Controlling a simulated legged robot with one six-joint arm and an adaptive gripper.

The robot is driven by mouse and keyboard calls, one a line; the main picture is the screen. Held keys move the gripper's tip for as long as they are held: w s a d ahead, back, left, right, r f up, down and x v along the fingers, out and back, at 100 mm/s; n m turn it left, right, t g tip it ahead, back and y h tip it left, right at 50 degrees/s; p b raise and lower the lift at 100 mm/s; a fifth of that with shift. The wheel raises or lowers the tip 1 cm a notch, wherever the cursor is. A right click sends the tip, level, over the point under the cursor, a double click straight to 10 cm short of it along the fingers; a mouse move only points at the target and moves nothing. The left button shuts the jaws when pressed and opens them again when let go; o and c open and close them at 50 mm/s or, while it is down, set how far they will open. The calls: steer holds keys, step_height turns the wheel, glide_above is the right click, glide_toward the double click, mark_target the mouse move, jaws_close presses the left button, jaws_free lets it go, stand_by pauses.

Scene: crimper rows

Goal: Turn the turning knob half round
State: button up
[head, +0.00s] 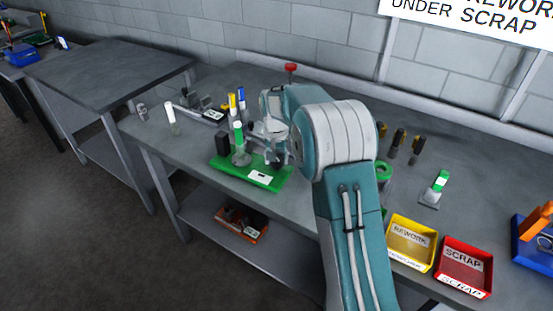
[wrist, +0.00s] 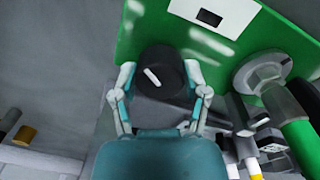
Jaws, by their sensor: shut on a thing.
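The turning knob (wrist: 155,66) is a round black knob with a short white line on top. In the wrist view it sits at the edge of the green board (wrist: 135,30), and its white line slants from upper left to lower right. My gripper (wrist: 160,82) has one finger on each side of the knob and is shut on it. In the head view my gripper (head: 277,150) is low over the right part of the green board (head: 233,171). The knob cannot be made out there behind my gripper and arm.
On the board stand a green-and-white upright part (head: 239,137) in a clear base and a black block (head: 222,145), close left of my gripper. A red-topped post (head: 291,70) stands behind. A yellow rework bin (head: 411,240) and a red scrap bin (head: 464,266) are at front right.

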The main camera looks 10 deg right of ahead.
steer(key=m, duration=0.5)
steer(key=shift+s+f+m, duration=0.1)
steer(key=shift+f+m, duration=0.15)
steer(key=shift+m, duration=0.05)
steer(key=m, duration=0.5)
steer(key=shift+a+m, duration=0.1)
steer(key=shift+m, duration=0.2)
steer(key=o, duration=1.1)
steer(key=shift+o, duration=0.2)
steer(key=shift+a+r, duration=0.1)
steer(key=shift+r, duration=0.05)
steer(key=shift+r, duration=0.1)
step_height(320, 180, up, 12)
steer(key=shift+w, duration=0.3)
